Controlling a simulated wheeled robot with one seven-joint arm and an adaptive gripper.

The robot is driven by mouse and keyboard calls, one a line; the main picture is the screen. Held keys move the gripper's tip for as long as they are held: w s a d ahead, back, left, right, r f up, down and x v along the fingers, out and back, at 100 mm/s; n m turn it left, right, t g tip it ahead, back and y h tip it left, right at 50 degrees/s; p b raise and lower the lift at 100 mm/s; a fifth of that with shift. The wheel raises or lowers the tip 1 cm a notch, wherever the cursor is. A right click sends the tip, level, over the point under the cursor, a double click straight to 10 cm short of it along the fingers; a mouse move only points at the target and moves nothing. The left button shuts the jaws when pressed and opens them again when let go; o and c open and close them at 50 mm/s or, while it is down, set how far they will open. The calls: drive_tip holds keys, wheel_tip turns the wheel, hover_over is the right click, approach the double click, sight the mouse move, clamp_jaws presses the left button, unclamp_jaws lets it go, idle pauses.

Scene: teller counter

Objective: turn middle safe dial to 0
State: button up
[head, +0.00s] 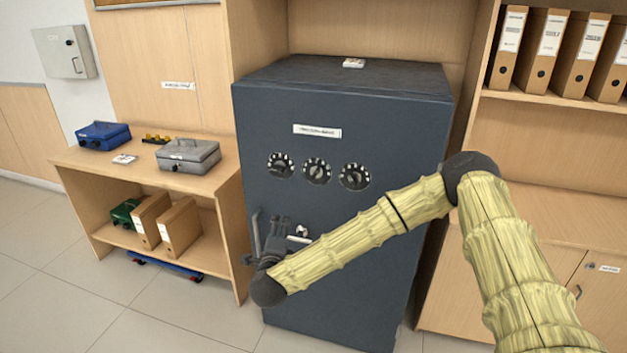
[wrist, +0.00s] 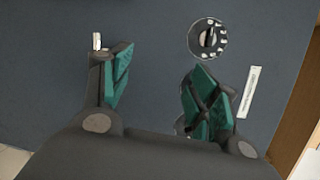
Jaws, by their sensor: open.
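The dark blue-grey safe (head: 400,225) has a row of three round dials on its front. The middle dial (head: 317,171) sits between the left dial (head: 281,165) and the right dial (head: 354,177); its numbers are too small to read. My gripper (head: 273,228) is in front of the safe, below the dials and apart from them. It is open and empty. In the wrist view its two green-padded fingers (wrist: 160,88) stand apart. One dial (wrist: 208,38) shows there above the right finger; I cannot tell which. Part of another round shape is hidden behind that finger.
A desk (head: 100,163) with a grey cash box (head: 189,155) and blue box (head: 103,135) stands left. A wooden cabinet (head: 545,250) stands right.

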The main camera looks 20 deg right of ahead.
sight(314, 175)
drive_tip(key=w+d+r+m+h, duration=0.45)
drive_tip(key=d+r+m, duration=0.25)
drive_tip(key=d+r, duration=0.2)
drive_tip(key=shift+g+h, duration=0.35)
drive_tip(key=shift+g, duration=0.05)
drive_tip(key=p+x, duration=0.2)
drive_tip(key=x, duration=0.7)
drive_tip(key=shift+w+d+r+p, duration=0.1)
drive_tip(key=shift+w+d+p, duration=0.2)
drive_tip(key=shift+p, duration=0.05)
drive_tip(key=c, duration=1)
